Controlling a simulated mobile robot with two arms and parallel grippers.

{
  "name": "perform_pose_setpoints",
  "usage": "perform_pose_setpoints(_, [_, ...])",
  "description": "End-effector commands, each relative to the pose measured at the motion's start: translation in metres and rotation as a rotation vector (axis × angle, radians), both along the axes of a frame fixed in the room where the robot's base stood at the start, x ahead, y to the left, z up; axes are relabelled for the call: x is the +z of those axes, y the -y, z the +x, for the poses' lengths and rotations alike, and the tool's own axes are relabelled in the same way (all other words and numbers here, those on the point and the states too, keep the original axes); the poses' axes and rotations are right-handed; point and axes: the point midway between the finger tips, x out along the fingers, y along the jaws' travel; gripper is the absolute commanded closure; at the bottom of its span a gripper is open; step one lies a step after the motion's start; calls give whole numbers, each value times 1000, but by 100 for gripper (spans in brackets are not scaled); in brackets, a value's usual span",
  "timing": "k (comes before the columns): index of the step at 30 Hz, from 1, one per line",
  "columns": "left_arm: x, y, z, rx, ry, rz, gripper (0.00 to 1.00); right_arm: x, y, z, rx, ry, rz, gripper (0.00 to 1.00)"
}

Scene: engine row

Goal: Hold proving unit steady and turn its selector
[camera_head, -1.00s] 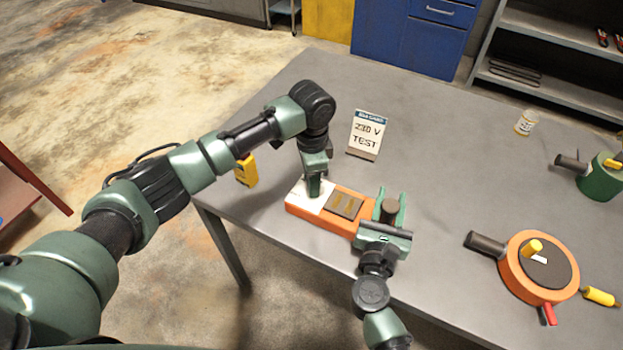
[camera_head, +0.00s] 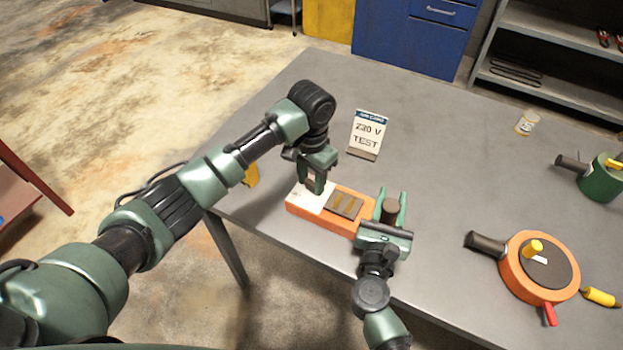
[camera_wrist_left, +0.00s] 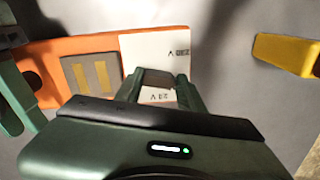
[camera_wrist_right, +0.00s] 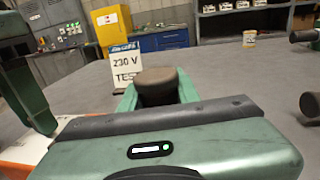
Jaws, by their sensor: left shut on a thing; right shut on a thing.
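The orange proving unit (camera_head: 336,224) lies on the grey table, with a white lettered plate (camera_head: 299,197) at its left end and a dark slotted panel (camera_head: 344,206) beside it. My left gripper (camera_head: 315,190) points down at the white plate and is shut on the selector there, which its fingers hide. In the left wrist view, voltage lettering shows on the plate (camera_wrist_left: 165,50) around the fingers. My right gripper (camera_head: 391,200) is shut around the dark round post (camera_head: 390,206) at the unit's right end. The post also shows in the right wrist view (camera_wrist_right: 157,85).
A "230 V TEST" card (camera_head: 367,133) stands behind the unit. A yellow item (camera_head: 251,174) is beside my left arm. An orange round device (camera_head: 521,280), a green one (camera_head: 600,182) and a small jar (camera_head: 526,122) are to the right. The table's middle is clear.

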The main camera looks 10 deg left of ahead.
Motion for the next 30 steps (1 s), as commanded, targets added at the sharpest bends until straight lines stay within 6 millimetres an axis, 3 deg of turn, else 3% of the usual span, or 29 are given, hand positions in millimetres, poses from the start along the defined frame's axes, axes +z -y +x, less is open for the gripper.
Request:
perform_pose_setpoints(20, [1, 0, 0, 70, 1, 0, 100, 1, 0, 0, 0, 1, 0, 100])
perform_pose_setpoints(21, [1, 0, 0, 70, 1, 0, 53, 1, 0, 0, 0, 1, 0, 100])
perform_pose_setpoints(22, [1, 0, 0, 70, 1, 0, 45, 1, 0, 0, 0, 1, 0, 100])
perform_pose_setpoints(23, [1, 0, 0, 70, 1, 0, 39, 1, 0, 0, 0, 1, 0, 100])
perform_pose_setpoints(30, [0, 0, 0, 69, 0, 0, 39, 1, 0, 0, 0, 1, 0, 100])
